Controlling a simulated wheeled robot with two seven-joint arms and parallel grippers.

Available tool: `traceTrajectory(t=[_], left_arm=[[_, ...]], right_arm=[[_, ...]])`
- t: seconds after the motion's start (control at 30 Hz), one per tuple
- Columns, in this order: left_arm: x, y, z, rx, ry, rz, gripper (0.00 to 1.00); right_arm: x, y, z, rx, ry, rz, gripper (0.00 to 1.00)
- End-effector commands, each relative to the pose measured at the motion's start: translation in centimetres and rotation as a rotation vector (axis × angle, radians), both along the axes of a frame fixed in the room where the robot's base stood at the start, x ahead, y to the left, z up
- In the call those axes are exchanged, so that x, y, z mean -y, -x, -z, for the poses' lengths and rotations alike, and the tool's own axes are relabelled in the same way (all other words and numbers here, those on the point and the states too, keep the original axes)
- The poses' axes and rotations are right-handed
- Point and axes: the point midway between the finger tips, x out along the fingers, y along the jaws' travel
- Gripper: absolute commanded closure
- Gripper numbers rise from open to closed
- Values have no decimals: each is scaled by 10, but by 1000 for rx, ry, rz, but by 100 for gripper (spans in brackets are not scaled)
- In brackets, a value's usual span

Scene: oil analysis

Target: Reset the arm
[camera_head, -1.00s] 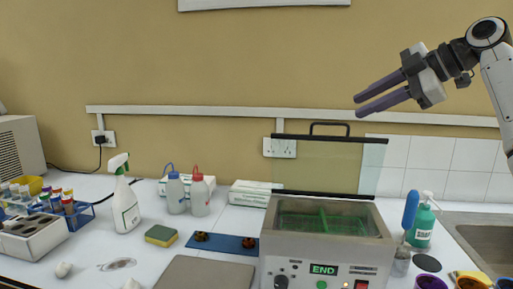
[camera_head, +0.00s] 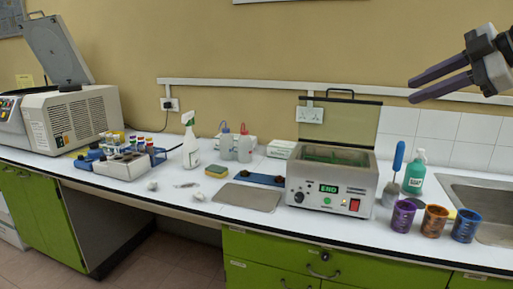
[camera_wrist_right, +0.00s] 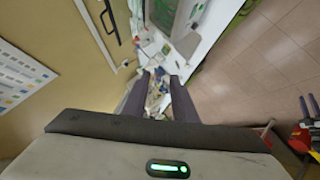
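My right gripper (camera_head: 411,88) is raised at the upper right of the head view, in front of the tan wall and above the counter. Its two dark purple fingers point left and are spread apart with nothing between them. In the right wrist view the fingers (camera_wrist_right: 160,95) also stand apart and empty, with the counter blurred far beyond them. My left gripper is not in the head view.
A sink (camera_head: 485,195) is at the right. The air around my right gripper is clear.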

Motion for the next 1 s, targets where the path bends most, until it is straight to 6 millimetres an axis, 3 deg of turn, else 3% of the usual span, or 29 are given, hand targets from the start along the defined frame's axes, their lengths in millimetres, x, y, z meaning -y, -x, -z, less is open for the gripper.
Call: traceTrajectory(t=[0.03,0.17,0.37,0.47,0.57,0.77,0.87,1.0], left_arm=[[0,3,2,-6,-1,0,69],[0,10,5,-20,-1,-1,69],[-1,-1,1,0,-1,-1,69],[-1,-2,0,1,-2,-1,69],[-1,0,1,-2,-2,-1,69],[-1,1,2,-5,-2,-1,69],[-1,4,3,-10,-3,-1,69],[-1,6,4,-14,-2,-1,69]], right_arm=[[-4,-8,20,-26,0,13,75],[-9,-21,53,-64,-5,56,75],[-19,-40,113,-125,-14,128,75],[-26,-48,153,-162,-19,170,75],[-35,-54,206,-206,-27,223,75],[-64,-44,351,-303,-67,363,75],[-81,-23,421,-343,-102,432,75],[-104,23,509,-390,-161,521,75]])
